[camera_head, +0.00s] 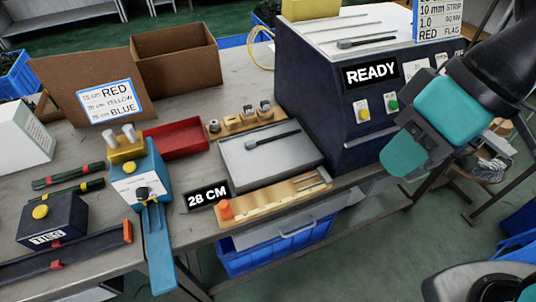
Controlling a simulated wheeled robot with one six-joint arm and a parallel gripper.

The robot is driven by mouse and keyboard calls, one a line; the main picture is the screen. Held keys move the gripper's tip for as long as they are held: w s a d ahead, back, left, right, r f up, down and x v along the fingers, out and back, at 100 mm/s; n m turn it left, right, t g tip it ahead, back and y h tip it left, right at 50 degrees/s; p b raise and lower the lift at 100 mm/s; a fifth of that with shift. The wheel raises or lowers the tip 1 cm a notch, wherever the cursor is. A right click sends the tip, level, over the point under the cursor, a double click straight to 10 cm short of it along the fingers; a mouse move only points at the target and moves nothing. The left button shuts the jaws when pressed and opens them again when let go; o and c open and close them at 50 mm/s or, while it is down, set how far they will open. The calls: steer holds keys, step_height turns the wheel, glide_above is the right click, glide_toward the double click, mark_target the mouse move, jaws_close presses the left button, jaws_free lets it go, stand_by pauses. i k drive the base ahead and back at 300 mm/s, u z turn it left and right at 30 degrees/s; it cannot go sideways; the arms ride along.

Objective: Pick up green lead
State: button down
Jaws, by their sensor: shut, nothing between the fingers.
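No lead that is plainly bright green shows. Two dark green, stick-like bundles lie on the table at the left: one with red bands (68,176) and, just in front of it, one with yellow bands (80,189). I cannot tell whether either is the green lead. My gripper (404,158), teal and black, hangs at the right in front of the dark READY machine (340,118). It is shut and empty, far from the bundles and apart from the table. Its fingertips are small and partly dark here.
A grey plate (240,160) and a wooden gauge (262,203) lie nearer the machine. A blue bin (275,252) sits below the front edge.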

mark_target(250, 143)
steer(key=z, duration=0.25)
steer(key=k, duration=0.35)
steer(key=u, duration=1.05)
steer(key=i, duration=0.9)
steer(key=z, duration=0.05)
